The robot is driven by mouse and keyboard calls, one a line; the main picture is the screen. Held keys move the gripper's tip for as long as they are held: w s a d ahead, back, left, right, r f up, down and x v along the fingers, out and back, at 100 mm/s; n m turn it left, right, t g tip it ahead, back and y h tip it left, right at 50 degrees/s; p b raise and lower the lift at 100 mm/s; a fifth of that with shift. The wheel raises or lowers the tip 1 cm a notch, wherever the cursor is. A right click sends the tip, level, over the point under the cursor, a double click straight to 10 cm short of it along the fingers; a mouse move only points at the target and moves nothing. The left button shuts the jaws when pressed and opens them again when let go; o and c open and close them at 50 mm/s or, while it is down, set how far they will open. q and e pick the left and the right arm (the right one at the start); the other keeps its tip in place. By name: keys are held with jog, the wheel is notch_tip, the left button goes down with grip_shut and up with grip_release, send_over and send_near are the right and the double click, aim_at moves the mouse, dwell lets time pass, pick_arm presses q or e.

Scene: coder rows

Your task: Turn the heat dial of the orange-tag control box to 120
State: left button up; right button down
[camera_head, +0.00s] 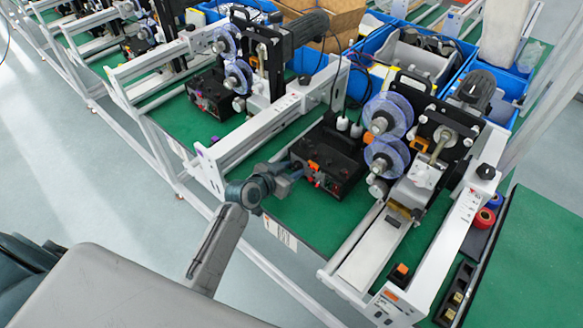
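The black control box (330,158) sits on the green bench top at the middle, left of the clear reels. A small orange tag (313,166) shows on its near left edge. My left gripper (297,171) comes in from the left and has its tips at the box's left front corner. Whether they touch the box or a dial is too small to tell. The heat dial and its marks cannot be made out; red spots show on the front face. Whether the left gripper is open or shut cannot be seen. My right gripper is not in view.
A coder machine with clear reels (388,117) and a white conveyor frame (378,250) stands right of the box. Another white rail (262,130) runs behind the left gripper. A second black box (211,95) stands further back. Blue bins (490,80) line the back. Green bench top (310,212) is clear nearby.

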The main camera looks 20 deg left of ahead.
pick_arm(q)
jog(key=shift+w+d, duration=0.1)
jog(key=shift+w, duration=0.05)
jog(key=shift+f, duration=0.1)
jog(key=c, duration=0.7)
jog(key=shift+d+m+y+b, duration=0.1)
jog(key=shift+m+y+b, duration=0.4)
jog(key=shift+m+b, duration=0.25)
jog(key=shift+d+m+t+y+b, duration=0.1)
jog(key=shift+m+t+y+b, duration=0.7)
jog(key=shift+m, duration=0.75)
